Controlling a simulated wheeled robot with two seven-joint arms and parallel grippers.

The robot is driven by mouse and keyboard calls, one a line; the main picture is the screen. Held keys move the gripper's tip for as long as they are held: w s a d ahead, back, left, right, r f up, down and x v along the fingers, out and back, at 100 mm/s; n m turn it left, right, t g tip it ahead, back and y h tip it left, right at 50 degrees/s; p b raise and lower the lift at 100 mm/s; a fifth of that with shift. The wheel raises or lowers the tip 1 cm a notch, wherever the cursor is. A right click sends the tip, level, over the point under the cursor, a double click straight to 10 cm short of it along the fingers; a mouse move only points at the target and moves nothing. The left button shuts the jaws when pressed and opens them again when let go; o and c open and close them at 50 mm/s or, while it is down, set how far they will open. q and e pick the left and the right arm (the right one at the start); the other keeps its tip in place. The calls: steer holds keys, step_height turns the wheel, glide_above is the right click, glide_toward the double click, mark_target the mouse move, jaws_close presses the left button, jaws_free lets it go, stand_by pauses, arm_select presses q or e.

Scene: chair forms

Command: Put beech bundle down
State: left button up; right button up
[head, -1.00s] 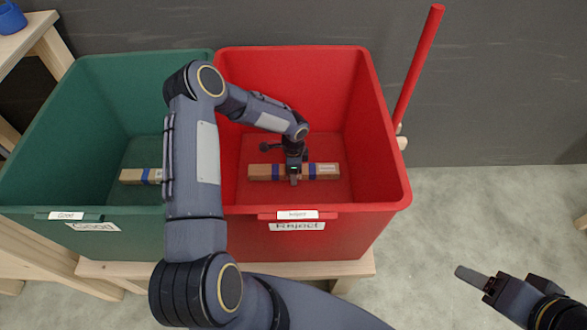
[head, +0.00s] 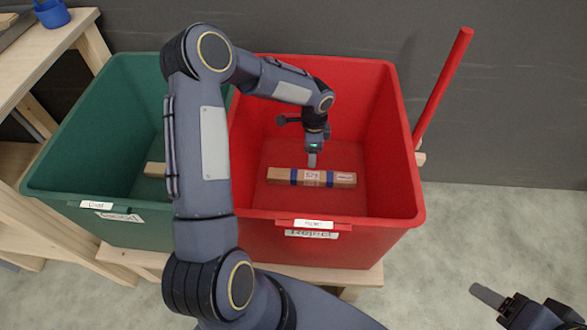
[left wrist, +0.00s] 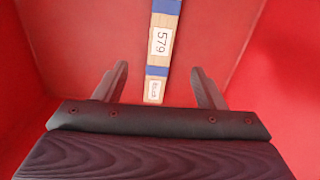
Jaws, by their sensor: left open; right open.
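The beech bundle (head: 335,179), pale wood with blue bands and white labels, lies flat on the floor of the red bin (head: 372,222). Its label reads 579 in the left wrist view (left wrist: 160,42). My left gripper (head: 312,161) is inside the red bin, just above and behind the middle of the bundle. In the left wrist view its two fingers (left wrist: 160,75) are spread, with the bundle between and beyond them, not gripped. My right gripper (head: 487,296) is at the lower right, outside the bin, empty, with part of it cut off by the frame.
The green bin (head: 75,165) stands left of the red one and holds another wooden bundle (head: 154,169), partly hidden by my left arm. A red pole (head: 443,88) leans behind the red bin's right side. A blue cup (head: 52,13) is on a wooden bench at upper left.

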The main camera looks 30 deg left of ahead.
arm_select(q)
steer(key=s+r+n+t, duration=0.1)
steer(key=s+r+n, duration=0.2)
steer(key=s+r, duration=0.45)
steer(key=s+r+n+t, duration=0.1)
steer(key=s+r+n, duration=0.3)
steer(key=r, duration=0.6)
steer(key=s+d+r+n+t+h, duration=0.1)
steer(key=s+d+r+n+h, duration=0.1)
steer(key=s, duration=0.6)
steer(key=s+d+r+n+t+h, duration=0.1)
steer(key=s+d+r+n+t, duration=0.1)
steer(key=s+n, duration=0.3)
steer(key=s+d, duration=0.1)
steer(key=s, duration=0.2)
steer(key=shift+s+h, duration=0.35)
steer(key=shift+h, duration=0.05)
steer(key=shift+r, duration=0.15)
step_height(320, 180, up, 20)
steer(key=p, duration=2)
